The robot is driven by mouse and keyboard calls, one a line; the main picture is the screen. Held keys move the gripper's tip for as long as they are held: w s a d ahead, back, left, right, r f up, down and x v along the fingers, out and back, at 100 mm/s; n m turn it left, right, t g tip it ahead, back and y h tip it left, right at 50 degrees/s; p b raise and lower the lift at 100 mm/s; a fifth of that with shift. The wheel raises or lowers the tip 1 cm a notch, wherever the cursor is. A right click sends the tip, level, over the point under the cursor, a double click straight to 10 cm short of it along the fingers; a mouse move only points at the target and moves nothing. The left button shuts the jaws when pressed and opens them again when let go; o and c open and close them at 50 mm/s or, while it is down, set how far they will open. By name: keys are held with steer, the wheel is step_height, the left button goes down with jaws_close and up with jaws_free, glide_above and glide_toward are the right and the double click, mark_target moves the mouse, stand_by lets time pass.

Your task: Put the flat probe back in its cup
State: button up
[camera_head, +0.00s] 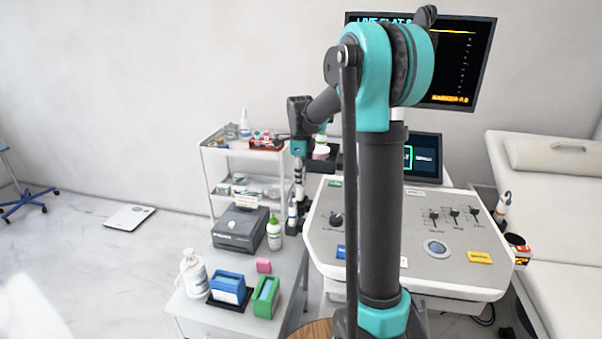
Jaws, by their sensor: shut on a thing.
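My gripper (299,192) points down at the left edge of the ultrasound console (330,262), beyond my arm. It is shut on a small pale and dark thing, which I take to be the flat probe (292,213). The probe is small and partly hidden by the gripper. A cup at this left edge cannot be clearly told apart from the probe and gripper, so I cannot tell whether the probe is inside one. Another probe (503,203) stands at the console's right edge.
A side table with a grey box (240,230), green-capped bottle (274,232), pump bottle (193,273), blue holder (228,288) and green holder (265,296) is at left. A white trolley (228,152) stands behind. Monitor (470,60) and couch (545,195) are at right.

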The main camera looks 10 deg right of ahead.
mark_target(301, 189)
steer(key=shift+f, duration=2.1)
steer(key=shift+f, duration=0.3)
steer(key=o, duration=1.1)
